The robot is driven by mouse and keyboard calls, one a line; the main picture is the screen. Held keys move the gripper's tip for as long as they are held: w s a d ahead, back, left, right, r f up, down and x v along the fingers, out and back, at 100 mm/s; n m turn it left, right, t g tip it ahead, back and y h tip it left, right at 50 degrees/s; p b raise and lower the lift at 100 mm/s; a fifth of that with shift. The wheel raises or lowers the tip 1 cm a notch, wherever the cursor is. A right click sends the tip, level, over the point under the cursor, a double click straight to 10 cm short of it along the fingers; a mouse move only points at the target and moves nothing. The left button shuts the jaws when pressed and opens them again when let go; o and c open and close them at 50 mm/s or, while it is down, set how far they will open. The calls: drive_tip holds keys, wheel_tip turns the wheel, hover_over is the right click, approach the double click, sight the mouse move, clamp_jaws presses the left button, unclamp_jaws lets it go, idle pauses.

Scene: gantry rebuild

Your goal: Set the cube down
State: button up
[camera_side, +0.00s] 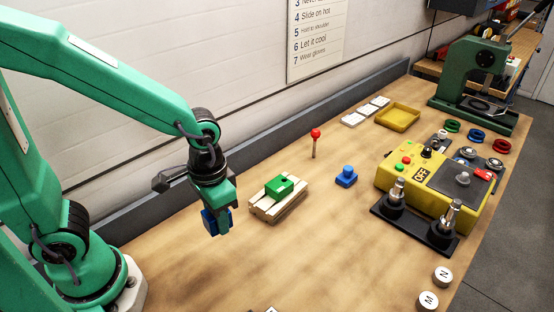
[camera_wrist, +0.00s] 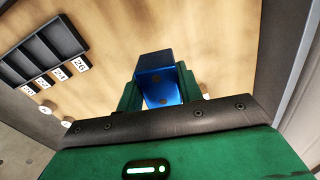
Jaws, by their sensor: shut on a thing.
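The blue cube (camera_wrist: 158,85) is held between the fingers of my gripper (camera_wrist: 160,100) in the wrist view. In the side view the cube (camera_side: 209,222) shows at the lower left of my gripper (camera_side: 218,222), which is shut on it. My fingers point down, and the cube appears to be above the bare wooden table (camera_side: 290,250). I cannot tell the exact gap beneath it.
Just right of my gripper is a small wooden pallet (camera_side: 262,208) bearing a green block (camera_side: 279,187). Further right are a red-topped peg (camera_side: 315,140), a blue knobbed piece (camera_side: 346,177) and a yellow control box (camera_side: 440,178). A dark compartment tray (camera_wrist: 45,52) shows in the wrist view.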

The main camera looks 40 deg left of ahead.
drive_tip(key=s+d+n, duration=0.1)
drive_tip(key=s+d, duration=0.3)
drive_tip(key=d, duration=0.7)
drive_tip(key=shift+s+d+r+n, duration=0.15)
drive_tip(key=shift+s+d+n, duration=0.05)
drive_tip(key=shift+n, duration=0.1)
hover_over(255, 256)
wheel_tip(255, 256, down, 7)
drive_tip(key=shift+f, duration=0.1)
drive_tip(key=shift+f, duration=1.9)
drive_tip(key=shift+f, duration=0.1)
